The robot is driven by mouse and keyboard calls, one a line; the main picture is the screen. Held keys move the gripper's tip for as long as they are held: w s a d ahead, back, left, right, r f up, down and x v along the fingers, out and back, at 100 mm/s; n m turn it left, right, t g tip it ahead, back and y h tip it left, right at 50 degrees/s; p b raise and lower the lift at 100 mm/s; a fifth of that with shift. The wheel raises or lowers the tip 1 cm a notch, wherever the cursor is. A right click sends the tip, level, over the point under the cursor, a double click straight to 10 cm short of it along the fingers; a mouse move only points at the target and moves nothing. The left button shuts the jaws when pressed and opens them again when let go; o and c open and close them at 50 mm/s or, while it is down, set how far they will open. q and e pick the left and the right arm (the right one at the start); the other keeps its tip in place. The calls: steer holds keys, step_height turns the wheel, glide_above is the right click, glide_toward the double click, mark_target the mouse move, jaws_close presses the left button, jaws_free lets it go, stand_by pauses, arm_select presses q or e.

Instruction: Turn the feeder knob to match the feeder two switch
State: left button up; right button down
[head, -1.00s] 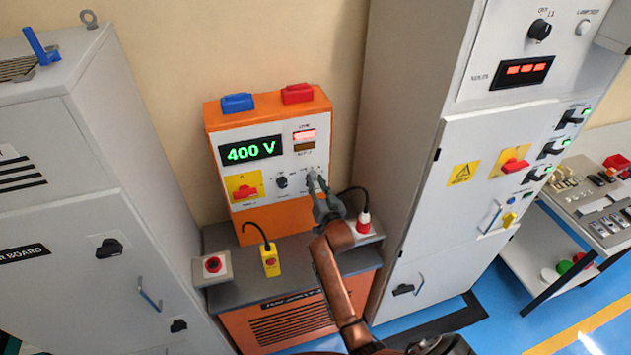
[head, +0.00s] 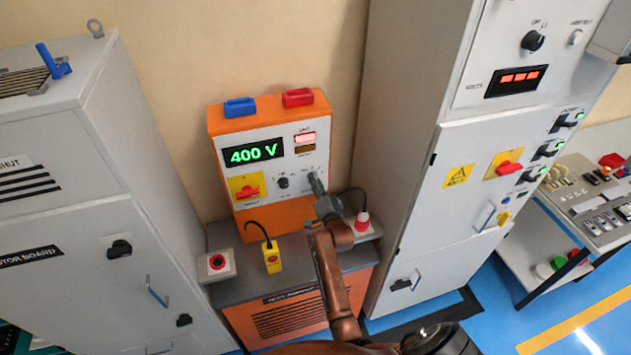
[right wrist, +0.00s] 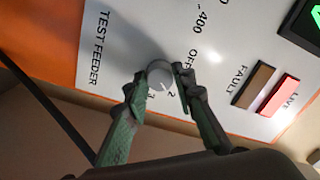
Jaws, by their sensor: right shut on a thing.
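The feeder knob (right wrist: 158,74) is a small round grey knob on the white panel of the orange test unit (head: 225,127), beside the words TEST FEEDER. Marks OFF, 2 and 3 lie around it. The fingers of my right gripper (right wrist: 161,80) are shut on the knob from both sides. In the head view my right gripper (head: 317,184) covers the knob. I cannot tell surely which mark the knob points to. Several black switches (head: 548,150) with green lights are on the right cabinet; their labels are too small to read. My left gripper is not in view.
The unit's display (head: 254,152) reads 400 V. A lit red LIVE lamp (right wrist: 278,95) sits by a dark FAULT lamp (right wrist: 253,83). Grey cabinets stand on both sides.

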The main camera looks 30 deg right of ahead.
stand_by(0.5)
steer(key=c, duration=1.6)
jaws_free()
step_height(320, 180, up, 10)
steer(key=shift+a+f, duration=0.1)
steer(key=shift+f, duration=0.05)
steer(key=shift+d, duration=0.2)
steer(key=shift+a+r, duration=0.1)
steer(key=shift+r, duration=0.1)
